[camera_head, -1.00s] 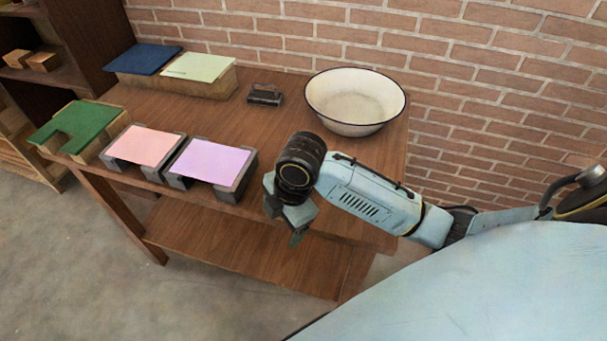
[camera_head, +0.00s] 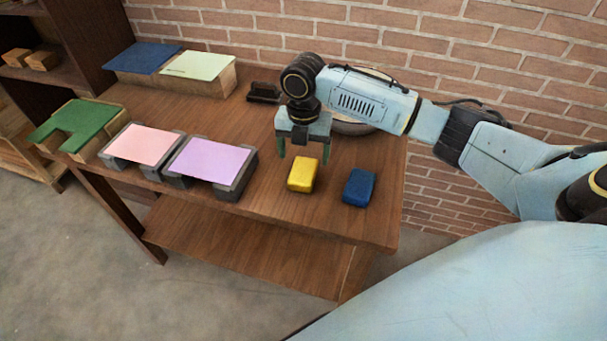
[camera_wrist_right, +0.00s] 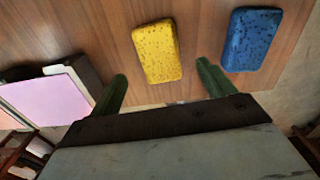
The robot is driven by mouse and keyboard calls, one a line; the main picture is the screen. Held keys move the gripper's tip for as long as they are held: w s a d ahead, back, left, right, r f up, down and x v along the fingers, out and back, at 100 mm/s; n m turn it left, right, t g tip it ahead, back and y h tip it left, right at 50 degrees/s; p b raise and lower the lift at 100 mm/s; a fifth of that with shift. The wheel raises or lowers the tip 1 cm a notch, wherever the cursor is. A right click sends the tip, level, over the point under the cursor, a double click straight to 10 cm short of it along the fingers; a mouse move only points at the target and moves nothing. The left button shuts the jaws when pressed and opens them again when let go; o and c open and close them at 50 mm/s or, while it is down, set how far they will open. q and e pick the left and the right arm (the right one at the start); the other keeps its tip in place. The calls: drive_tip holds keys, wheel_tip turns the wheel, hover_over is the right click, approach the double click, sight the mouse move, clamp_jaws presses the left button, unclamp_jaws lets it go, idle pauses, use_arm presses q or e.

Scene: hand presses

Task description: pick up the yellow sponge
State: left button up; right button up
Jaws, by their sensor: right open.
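The yellow sponge (camera_head: 303,175) lies on the wooden table near its front edge, right of the purple-topped press. My right gripper (camera_head: 304,157) is open and empty, pointing down above and just behind the sponge in the head view. In the right wrist view the yellow sponge (camera_wrist_right: 158,51) lies beyond the two green fingertips of my right gripper (camera_wrist_right: 161,82), between their lines and apart from them. My left gripper is not in view.
A blue sponge (camera_head: 359,187) lies close to the right of the yellow one. The purple-topped press (camera_head: 208,163) stands to the left. A white bowl (camera_head: 352,129) is mostly hidden behind my right arm. A dark stapler-like object (camera_head: 264,92) sits at the back.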

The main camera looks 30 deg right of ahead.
sight(304, 170)
wheel_tip(304, 170, down, 6)
drive_tip(key=shift+f, duration=0.25)
drive_tip(key=c, duration=1.1)
drive_tip(key=shift+o, duration=0.2)
wheel_tip(304, 170, up, 10)
drive_tip(key=shift+r, duration=0.1)
drive_tip(key=o, duration=0.4)
drive_tip(key=shift+c, duration=1.6)
